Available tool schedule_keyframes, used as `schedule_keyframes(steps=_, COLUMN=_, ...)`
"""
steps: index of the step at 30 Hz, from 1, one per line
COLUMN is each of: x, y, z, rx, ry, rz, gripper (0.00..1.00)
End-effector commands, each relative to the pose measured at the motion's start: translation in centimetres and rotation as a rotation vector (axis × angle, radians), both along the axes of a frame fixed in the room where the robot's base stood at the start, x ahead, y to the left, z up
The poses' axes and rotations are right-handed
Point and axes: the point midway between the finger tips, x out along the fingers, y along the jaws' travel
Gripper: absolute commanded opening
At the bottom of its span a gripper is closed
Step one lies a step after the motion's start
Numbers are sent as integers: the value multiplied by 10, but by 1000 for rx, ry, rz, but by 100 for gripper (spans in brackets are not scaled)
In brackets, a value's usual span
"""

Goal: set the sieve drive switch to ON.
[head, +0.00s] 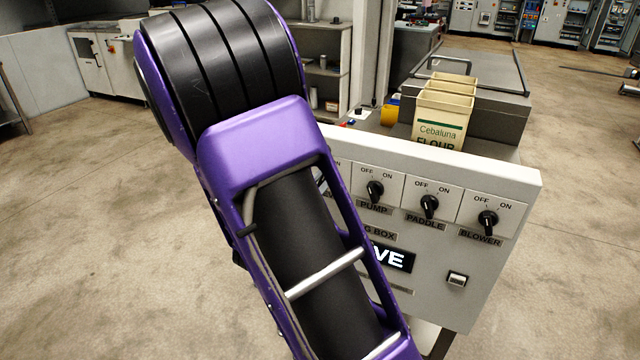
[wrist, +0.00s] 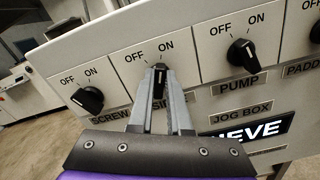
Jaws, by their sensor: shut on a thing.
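The sieve drive switch (wrist: 160,75) is a black rotary knob with a white pointer mark, on a light grey panel (wrist: 110,32) in the wrist view. OFF is printed at its upper left and ON above it. Its mark points roughly up, between the two words; the exact setting is hard to tell. My gripper (wrist: 161,82) has its two grey fingers closed on the knob from either side. The fingers hide part of its name label. In the head view my purple arm covers this switch and the gripper.
Similar knobs sit beside it: screw (wrist: 88,99) at left, pump (wrist: 242,54) at right, then paddle (head: 429,206) and blower (head: 488,221). A lit display (wrist: 250,132) lies below. Flour bags (head: 440,118) stand behind the panel.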

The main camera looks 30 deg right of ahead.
Motion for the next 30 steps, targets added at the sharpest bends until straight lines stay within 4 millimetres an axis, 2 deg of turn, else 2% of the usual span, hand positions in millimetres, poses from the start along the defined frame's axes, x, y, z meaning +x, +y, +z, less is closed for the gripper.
schedule_keyframes(steps=7, x=0, y=0, z=0, rx=2, ry=-1, rz=0, gripper=0)
schedule_keyframes(steps=8, x=0, y=0, z=0, rx=2, ry=-1, rz=0, gripper=18)
schedule_keyframes(steps=12, x=0, y=0, z=0, rx=1, ry=0, rz=0, gripper=43)
schedule_keyframes(steps=13, x=0, y=0, z=0, rx=1, ry=0, rz=0, gripper=46)
schedule_keyframes(steps=23, x=-1, y=2, z=0, rx=1, ry=0, rz=0, gripper=46)
schedule_keyframes(steps=26, x=-7, y=10, z=0, rx=1, ry=1, rz=3, gripper=46)
schedule_keyframes(steps=30, x=-23, y=32, z=1, rx=1, ry=1, rz=6, gripper=46)
